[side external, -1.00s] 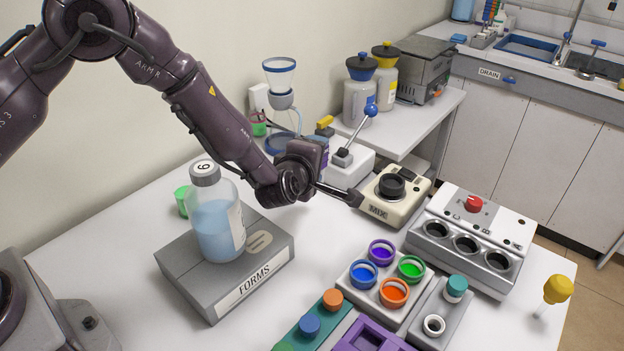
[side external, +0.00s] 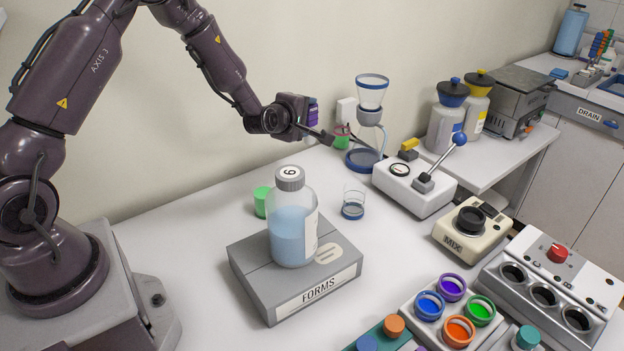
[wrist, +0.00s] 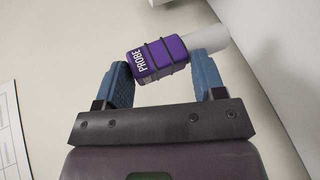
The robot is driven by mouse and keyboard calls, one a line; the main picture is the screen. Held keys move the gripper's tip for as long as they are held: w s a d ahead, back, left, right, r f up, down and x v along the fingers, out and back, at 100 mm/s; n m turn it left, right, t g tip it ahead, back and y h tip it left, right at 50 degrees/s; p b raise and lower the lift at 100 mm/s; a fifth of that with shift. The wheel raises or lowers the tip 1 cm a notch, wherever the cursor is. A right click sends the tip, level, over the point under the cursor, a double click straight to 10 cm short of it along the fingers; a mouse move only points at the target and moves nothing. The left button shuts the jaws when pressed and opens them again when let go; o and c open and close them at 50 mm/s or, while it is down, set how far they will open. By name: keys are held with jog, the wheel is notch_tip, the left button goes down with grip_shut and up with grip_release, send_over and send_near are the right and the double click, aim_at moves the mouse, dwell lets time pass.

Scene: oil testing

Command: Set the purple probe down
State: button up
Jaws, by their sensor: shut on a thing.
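The purple probe (wrist: 160,58) shows in the wrist view, with the word PROBE on its casing and a pale grey tip pointing to the upper right. My gripper (wrist: 166,80) is shut on it, with the probe lying crosswise at the two blue fingertips. In the side view my gripper (side external: 327,137) is over the back of the table, left of the funnel stand.
A bottle of blue liquid (side external: 292,225) stands on the FORMS box (side external: 255,277). A small beaker (side external: 353,203), a green cup (side external: 262,202) and the funnel stand (side external: 371,115) are nearby. The lever box (side external: 407,188) and MIX unit (side external: 470,235) are further right. The wall is close behind.

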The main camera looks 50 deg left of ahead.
jog(key=shift+d+f, duration=0.3)
jog(key=shift+f, duration=0.05)
notch_tip(320, 180, down, 10)
jog(key=shift+r, duration=0.2)
jog(key=shift+f, duration=0.15)
jog(key=o, duration=1)
jog(key=shift+s+d+r, duration=0.1)
jog(key=shift+r, duration=0.15)
jog(key=shift+v, duration=3.6)
